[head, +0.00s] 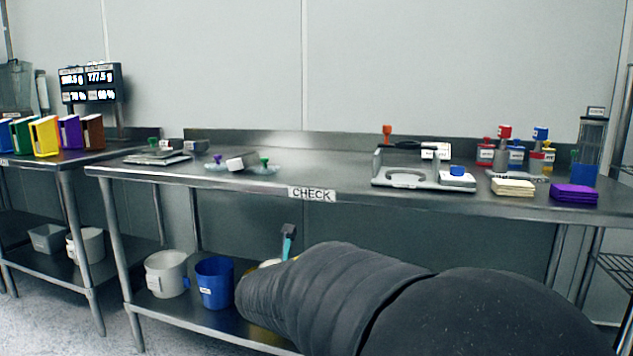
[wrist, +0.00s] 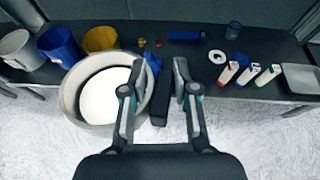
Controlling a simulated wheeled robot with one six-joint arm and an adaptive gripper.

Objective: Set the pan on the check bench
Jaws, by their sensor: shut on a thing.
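The pan (wrist: 68,102) is a round, pale, shallow vessel with a white inside, left of my fingers in the wrist view. My gripper (wrist: 158,68) is shut on the pan by a dark, blue-edged grip at its right side. The pan hangs over the pale floor in front of the bench's lower shelf. The check bench (head: 325,175) is a steel table with a CHECK label (head: 312,194) on its front edge.
The bench top is bare between the glass dishes (head: 240,165) on the left and the grey ring fixture (head: 407,177). Cream pads (head: 513,187) and purple pads (head: 573,192) lie at right. A white bucket (head: 166,273) and blue bucket (head: 215,282) stand on the lower shelf.

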